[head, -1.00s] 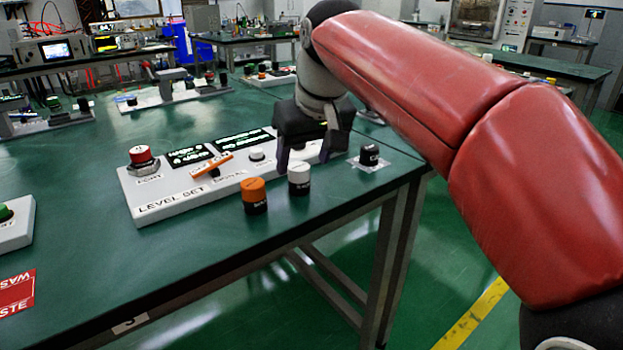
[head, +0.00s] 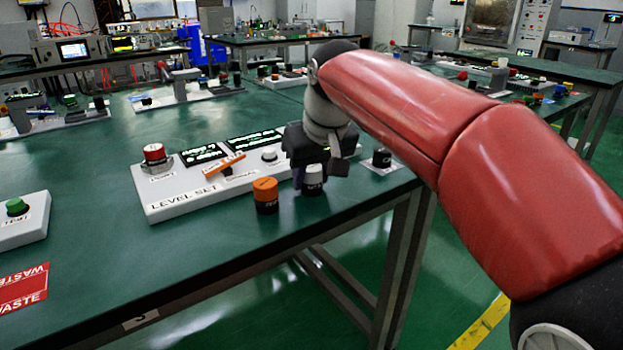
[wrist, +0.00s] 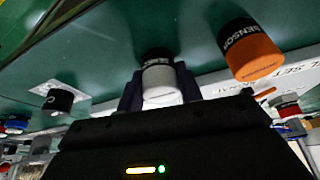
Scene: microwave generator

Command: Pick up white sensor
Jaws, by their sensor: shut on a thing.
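The white sensor (head: 313,178), a short cylinder with a white top and black lower band, stands near the table's front edge. In the wrist view the white sensor (wrist: 161,84) sits between my two dark fingers. My gripper (head: 312,172) is over it from above and shut on it; the gripper also shows in the wrist view (wrist: 158,92). The sensor looks upright and at table height; I cannot tell whether its base touches the table.
An orange sensor (head: 265,194) stands close on the left. Behind is the white LEVEL SET panel (head: 180,205) with a red knob (head: 155,152). A black cylinder (head: 382,157) stands on a small pad to the right.

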